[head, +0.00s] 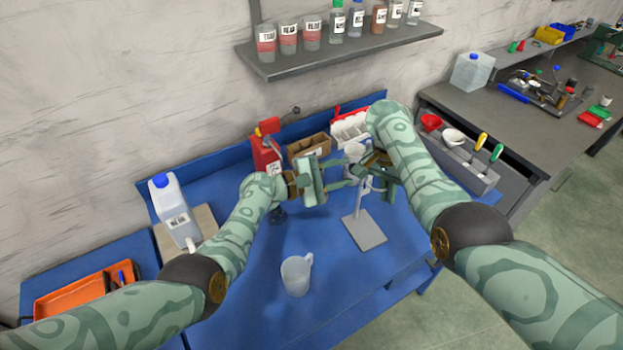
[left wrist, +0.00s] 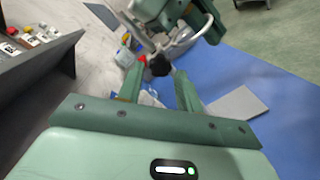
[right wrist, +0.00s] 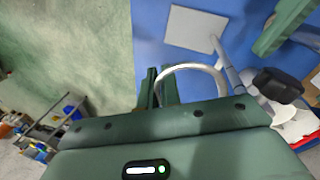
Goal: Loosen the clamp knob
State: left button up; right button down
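A lab stand has a grey base plate (head: 364,231) on the blue table and an upright rod (head: 359,203). The black clamp knob (left wrist: 159,64) shows in the left wrist view between and just beyond my left fingertips; it also shows in the right wrist view (right wrist: 278,85). My left gripper (head: 342,174) is open, its fingers either side of the knob with a gap. My right gripper (right wrist: 160,78) has its fingers closed around the metal ring (right wrist: 196,66) of the stand. In the head view the knob is hard to make out between the grippers.
A clear jug (head: 296,275) stands at the table's front. A red can (head: 266,150), a cardboard box (head: 309,146) and a white bin (head: 350,128) stand behind. A large bottle (head: 172,208) is at left, a grey tool caddy (head: 480,178) at right. A shelf (head: 340,50) hangs above.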

pick_arm(q)
jog(key=v, duration=1)
pick_arm(e)
jog(key=c, duration=1.5)
grip_release()
jog(key=shift+c, duration=0.2)
